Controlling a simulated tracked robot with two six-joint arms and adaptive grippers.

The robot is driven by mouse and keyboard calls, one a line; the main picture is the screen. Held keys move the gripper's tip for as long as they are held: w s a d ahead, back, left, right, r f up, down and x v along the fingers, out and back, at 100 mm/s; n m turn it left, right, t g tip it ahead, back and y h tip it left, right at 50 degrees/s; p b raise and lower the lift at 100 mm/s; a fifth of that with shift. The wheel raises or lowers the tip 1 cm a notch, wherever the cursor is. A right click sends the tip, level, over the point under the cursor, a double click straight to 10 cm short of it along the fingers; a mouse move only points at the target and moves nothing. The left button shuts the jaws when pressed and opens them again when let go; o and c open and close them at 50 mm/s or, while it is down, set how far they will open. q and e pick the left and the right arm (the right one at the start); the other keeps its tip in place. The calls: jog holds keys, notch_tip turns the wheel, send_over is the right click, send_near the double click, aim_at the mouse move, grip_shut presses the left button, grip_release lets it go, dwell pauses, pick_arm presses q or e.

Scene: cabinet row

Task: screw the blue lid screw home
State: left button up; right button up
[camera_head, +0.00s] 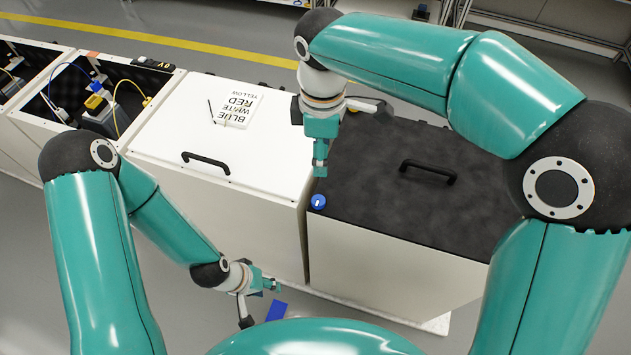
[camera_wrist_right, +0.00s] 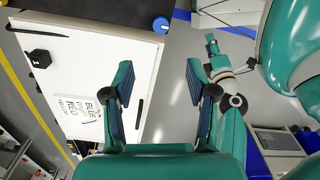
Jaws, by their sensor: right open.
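The blue lid screw (camera_head: 318,201) is a round blue knob with a white mark. It sits at the front left corner of the dark lid (camera_head: 375,205), which lies closed on its cabinet. My right gripper (camera_head: 320,168) points down a little above and behind the screw, apart from it. In the right wrist view its two fingers (camera_wrist_right: 158,75) are spread with nothing between them, and the screw (camera_wrist_right: 160,25) lies beyond the fingertips. My left gripper (camera_head: 268,284) is low in front of the cabinets, away from the screw; its jaw opening is unclear.
A white-lidded cabinet (camera_head: 165,130) with a black handle stands left of the dark one. A card with colour words (camera_head: 237,105) lies on it. Open compartments with cables (camera_head: 95,100) are farther left. The dark lid has a raised black handle (camera_head: 428,171).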

aim_at(319, 200)
notch_tip(319, 200, down, 16)
jog(key=shift+a+f+p, duration=0.15)
jog(key=shift+f+p, duration=0.1)
jog(key=shift+p, duration=0.05)
dwell(0.3)
